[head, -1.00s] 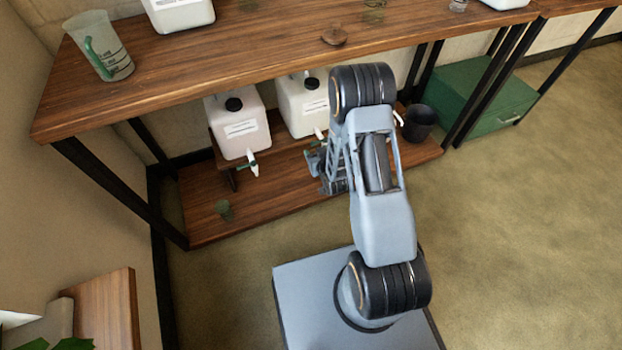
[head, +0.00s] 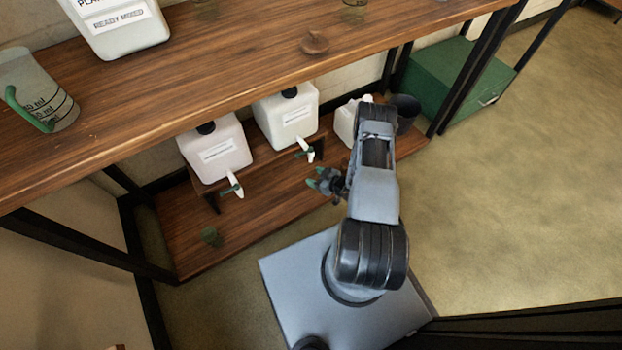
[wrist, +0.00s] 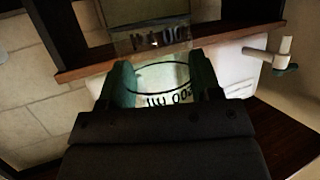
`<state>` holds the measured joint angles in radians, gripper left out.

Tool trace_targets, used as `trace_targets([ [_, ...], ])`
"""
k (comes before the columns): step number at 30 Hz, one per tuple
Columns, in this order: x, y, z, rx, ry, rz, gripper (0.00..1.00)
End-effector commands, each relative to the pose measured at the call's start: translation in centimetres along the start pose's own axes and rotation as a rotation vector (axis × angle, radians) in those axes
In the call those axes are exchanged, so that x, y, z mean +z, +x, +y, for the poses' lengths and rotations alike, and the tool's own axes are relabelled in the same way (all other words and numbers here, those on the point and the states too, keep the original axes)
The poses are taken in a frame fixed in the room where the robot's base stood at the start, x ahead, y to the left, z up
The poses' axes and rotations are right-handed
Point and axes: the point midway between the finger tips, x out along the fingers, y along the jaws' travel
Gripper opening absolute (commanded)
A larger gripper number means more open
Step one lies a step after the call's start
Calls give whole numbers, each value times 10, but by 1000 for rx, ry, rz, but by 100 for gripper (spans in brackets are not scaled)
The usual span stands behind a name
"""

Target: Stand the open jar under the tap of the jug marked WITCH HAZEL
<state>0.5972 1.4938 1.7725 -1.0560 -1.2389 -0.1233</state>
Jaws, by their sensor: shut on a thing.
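My gripper (head: 327,182) is low in front of the lower shelf, to the right of and below the middle jug's tap. In the wrist view its green-tipped fingers (wrist: 163,80) are shut on a clear jar (wrist: 162,78) with dark rings and volume marks. The jar is hard to make out in the head view. White jugs with black caps stand on a raised board: a left jug (head: 216,152), a middle jug (head: 287,116) and a third jug (head: 348,122) partly behind my arm. Their labels are too small to read. Taps (head: 235,184) (head: 305,149) point forward.
The bench top (head: 250,65) overhangs the jugs and carries a measuring jug (head: 38,92) and a labelled white container (head: 120,25). A dark bucket (head: 405,113) and green cabinet (head: 450,80) stand right.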

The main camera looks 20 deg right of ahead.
Motion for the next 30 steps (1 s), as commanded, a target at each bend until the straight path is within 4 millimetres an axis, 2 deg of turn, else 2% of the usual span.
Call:
trace_targets([
  [1, 6, 15, 7, -2, -7, 4, 25],
  [3, 14, 29, 14, -2, -3, 1, 25],
  [9, 31, 55, 28, 0, 0, 1, 25],
  [20, 40, 69, 37, 3, 3, 0, 25],
  [27, 68, 84, 40, 4, 3, 0, 25],
  [30, 71, 85, 40, 4, 2, 1, 25],
])
